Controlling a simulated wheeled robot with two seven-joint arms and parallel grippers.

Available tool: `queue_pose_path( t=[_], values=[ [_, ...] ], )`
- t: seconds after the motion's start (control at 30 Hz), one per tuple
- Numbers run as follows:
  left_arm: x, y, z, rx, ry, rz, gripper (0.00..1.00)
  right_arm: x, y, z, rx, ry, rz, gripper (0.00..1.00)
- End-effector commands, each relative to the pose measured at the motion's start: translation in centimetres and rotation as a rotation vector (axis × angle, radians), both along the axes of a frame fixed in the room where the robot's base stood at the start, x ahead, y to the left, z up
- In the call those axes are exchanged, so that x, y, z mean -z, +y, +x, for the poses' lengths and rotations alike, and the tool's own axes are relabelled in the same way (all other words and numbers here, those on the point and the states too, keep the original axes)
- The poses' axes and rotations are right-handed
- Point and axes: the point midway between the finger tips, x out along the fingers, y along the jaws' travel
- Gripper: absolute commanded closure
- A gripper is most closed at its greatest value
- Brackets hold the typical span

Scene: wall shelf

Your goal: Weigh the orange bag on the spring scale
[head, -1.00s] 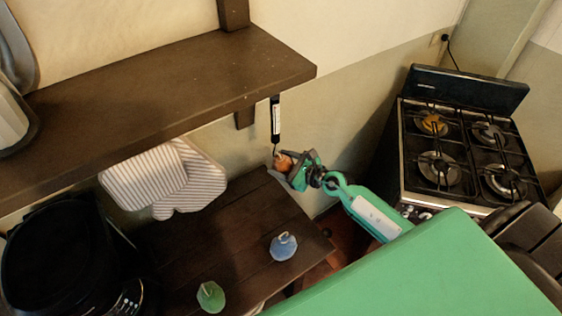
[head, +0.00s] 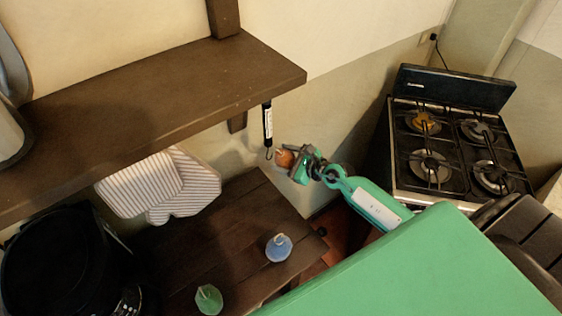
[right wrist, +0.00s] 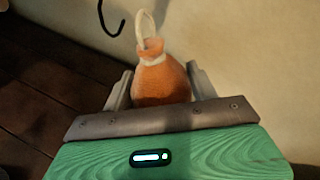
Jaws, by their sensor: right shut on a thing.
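My right gripper (head: 299,164) is shut on the orange bag (head: 284,157). In the right wrist view the bag (right wrist: 162,80) sits upright between the two fingers (right wrist: 160,88), with a pale loop (right wrist: 147,27) standing up from its tied neck. The spring scale (head: 267,124) hangs below the front corner of the wall shelf. Its dark hook (right wrist: 112,24) shows at the top left of the right wrist view, to the left of the loop and apart from it. My left gripper is in neither view.
The wooden shelf (head: 150,95) juts out above and left of the scale. Below, a dark wooden table (head: 235,225) holds a blue bag (head: 278,247) and a green bag (head: 208,298). Striped mitts (head: 160,185) hang at the wall. A gas stove (head: 450,150) stands at right.

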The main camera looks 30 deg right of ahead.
Motion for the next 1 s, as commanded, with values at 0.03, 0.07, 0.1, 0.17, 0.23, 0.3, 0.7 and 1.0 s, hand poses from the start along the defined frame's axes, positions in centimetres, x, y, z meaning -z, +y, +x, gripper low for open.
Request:
queue_pose_path(
  t=[0.03,0.07,0.1,0.17,0.23,0.3,0.7,1.0],
  values=[
    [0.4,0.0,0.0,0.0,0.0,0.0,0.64,0.1,-0.3,0.1,0.0,-0.003,-0.002,0.73],
    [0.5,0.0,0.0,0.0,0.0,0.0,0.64,0.1,-0.5,0.1,0.0,-0.003,-0.002,0.73],
    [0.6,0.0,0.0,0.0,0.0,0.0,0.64,0.1,-0.7,0.1,0.001,-0.003,-0.001,0.73],
    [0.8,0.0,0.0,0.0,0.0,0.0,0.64,0.1,-0.9,0.2,0.0,-0.002,0.0,0.73],
    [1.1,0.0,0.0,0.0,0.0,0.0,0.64,0.1,-1.3,0.2,0.0,-0.002,-0.001,0.73],
    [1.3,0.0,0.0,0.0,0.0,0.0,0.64,0.1,-1.7,0.3,0.0,-0.002,-0.001,0.73],
    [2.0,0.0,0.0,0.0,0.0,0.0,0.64,-0.1,-2.7,0.4,0.0,-0.002,0.0,0.73],
    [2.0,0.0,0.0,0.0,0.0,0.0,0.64,-0.1,-2.7,0.4,0.0,-0.002,0.001,0.73]
  ],
)
